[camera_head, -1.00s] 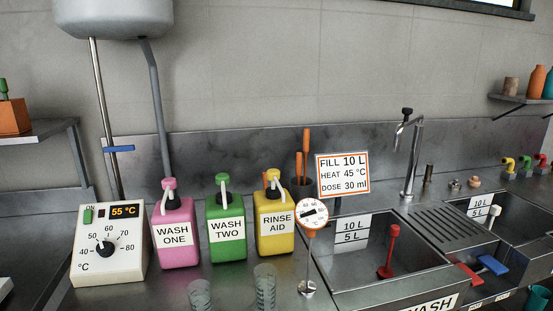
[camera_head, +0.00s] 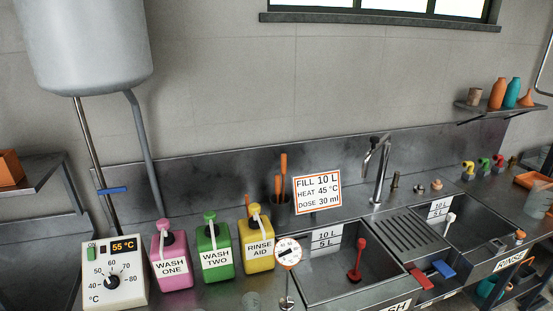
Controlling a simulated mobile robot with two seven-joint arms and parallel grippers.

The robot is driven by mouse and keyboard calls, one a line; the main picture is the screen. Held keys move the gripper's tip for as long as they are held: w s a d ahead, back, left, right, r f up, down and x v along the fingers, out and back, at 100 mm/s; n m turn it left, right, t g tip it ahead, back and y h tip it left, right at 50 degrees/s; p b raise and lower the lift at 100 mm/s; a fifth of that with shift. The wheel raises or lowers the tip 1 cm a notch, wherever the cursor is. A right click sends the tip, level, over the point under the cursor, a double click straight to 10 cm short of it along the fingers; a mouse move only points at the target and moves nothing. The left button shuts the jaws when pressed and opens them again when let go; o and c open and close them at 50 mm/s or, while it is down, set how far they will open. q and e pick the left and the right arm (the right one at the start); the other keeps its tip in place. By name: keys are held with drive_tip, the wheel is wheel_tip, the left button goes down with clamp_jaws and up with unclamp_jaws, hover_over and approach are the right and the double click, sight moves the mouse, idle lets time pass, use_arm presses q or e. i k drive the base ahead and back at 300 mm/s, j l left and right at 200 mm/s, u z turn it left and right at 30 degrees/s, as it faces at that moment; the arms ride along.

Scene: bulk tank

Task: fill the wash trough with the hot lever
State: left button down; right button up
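The wash trough (camera_head: 310,291) is the left steel basin, with 10 L and 5 L marks (camera_head: 325,239) on its back wall. A red-handled plug or stick (camera_head: 357,258) stands inside it, and I see no clear water there. A red lever (camera_head: 421,278) and a blue lever (camera_head: 444,269) sit side by side on the front edge between the two basins; no label says which is hot. The tap (camera_head: 381,168) stands behind the ribbed drainer. A sign (camera_head: 317,192) reads fill 10 L, heat 45 °C, dose 30 ml. Neither gripper is in view.
A heater box (camera_head: 115,273) reads 55 °C. Pink (camera_head: 171,258), green (camera_head: 215,250) and yellow (camera_head: 257,242) pump bottles stand left of the trough, with a round thermometer (camera_head: 288,253) beside them. The rinse trough (camera_head: 480,231) is at right. A grey tank (camera_head: 85,45) hangs above left.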

sight(427, 285)
drive_tip(key=z, duration=1.25)
